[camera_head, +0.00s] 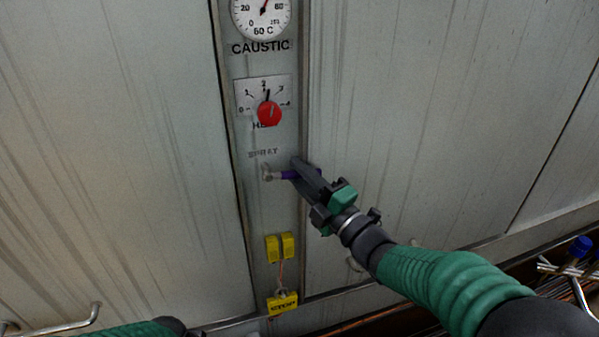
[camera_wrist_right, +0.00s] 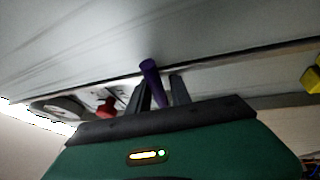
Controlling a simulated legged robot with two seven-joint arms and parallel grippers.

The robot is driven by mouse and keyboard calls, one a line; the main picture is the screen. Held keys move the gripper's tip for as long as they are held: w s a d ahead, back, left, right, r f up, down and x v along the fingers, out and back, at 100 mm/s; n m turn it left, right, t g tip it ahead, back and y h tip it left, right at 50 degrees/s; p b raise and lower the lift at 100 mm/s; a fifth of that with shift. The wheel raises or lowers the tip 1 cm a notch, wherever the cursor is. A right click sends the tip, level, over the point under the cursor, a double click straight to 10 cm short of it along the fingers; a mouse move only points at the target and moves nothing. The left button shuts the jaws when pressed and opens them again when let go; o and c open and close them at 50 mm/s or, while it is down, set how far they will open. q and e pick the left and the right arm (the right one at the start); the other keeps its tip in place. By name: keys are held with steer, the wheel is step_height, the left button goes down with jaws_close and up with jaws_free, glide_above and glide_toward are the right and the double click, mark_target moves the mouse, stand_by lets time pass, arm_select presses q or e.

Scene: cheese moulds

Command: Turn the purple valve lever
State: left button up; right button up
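The purple valve lever (camera_head: 288,175) sticks out to the right from a metal valve under the SPRAY label on the narrow panel. Its outer part is partly hidden by my right gripper (camera_head: 303,171). In the right wrist view the purple lever (camera_wrist_right: 151,78) stands between the two dark fingers of my right gripper (camera_wrist_right: 162,90). It lies close to the left finger, with a gap to the right finger, so the gripper looks open around it. I cannot tell whether a finger touches it. Part of my left arm shows at the bottom left, without its gripper.
Above the lever are a red knob (camera_head: 269,113) on a numbered dial and a CAUSTIC gauge (camera_head: 262,15). Below it are yellow blocks (camera_head: 280,247) and a yellow STOP tag (camera_head: 283,303). A pipe with a blue cap (camera_head: 581,246) is at the right.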

steer(key=shift+d, duration=0.1)
jaws_close()
steer(key=shift+f, duration=0.1)
stand_by(1.1)
